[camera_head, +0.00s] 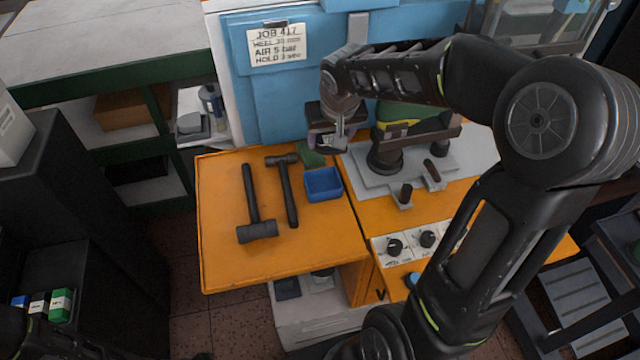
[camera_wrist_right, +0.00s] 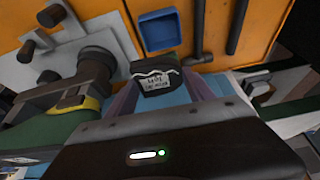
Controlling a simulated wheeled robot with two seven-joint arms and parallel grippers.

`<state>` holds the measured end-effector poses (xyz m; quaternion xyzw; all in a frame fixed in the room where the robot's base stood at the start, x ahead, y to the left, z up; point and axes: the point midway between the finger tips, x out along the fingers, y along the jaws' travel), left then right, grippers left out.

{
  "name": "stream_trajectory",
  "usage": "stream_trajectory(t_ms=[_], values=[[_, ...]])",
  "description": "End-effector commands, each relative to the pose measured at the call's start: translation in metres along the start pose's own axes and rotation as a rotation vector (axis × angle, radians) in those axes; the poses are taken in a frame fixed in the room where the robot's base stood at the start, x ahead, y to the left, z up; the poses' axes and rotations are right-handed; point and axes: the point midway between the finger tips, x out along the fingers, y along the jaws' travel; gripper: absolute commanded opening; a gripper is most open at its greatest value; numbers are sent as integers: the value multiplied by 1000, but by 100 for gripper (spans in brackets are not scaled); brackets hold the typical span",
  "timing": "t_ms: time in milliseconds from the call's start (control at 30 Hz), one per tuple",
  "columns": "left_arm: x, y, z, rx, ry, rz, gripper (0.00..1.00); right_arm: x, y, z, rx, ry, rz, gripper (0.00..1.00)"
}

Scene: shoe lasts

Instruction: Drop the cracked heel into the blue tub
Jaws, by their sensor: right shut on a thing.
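My right gripper (camera_head: 330,138) is shut on a dark heel, pointing down above the back of the orange table, just behind the blue tub. In the wrist view the dark heel (camera_wrist_right: 157,80) sits between the two fingertips. It bears a jagged white crack line and a small pale label too small to read surely. The blue tub (camera_head: 323,184) stands on the table in front of the gripper; it also shows in the wrist view (camera_wrist_right: 161,31), beyond the heel, and looks empty. My left gripper is not in view.
Two dark hammers (camera_head: 257,230) (camera_head: 288,190) lie left of the tub. A small green piece (camera_head: 310,156) lies behind it. Right of it stands a grey machine fixture (camera_head: 385,160) with a green and yellow piece (camera_head: 408,113). The table's (camera_head: 315,255) front is clear.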

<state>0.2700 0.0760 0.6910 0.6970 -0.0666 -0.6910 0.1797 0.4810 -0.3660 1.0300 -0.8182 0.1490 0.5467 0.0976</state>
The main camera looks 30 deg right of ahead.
Motion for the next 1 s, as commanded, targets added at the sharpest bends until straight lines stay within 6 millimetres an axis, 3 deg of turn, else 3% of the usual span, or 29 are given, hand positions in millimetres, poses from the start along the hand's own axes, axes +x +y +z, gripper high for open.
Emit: stream_trajectory(t_ms=[267,700,1000], values=[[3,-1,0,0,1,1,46,4,0,2,0,0,0,21],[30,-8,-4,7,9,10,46,46,-1,19,-1,-1,-1,21],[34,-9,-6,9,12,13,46,56,0,23,-1,0,0,21]])
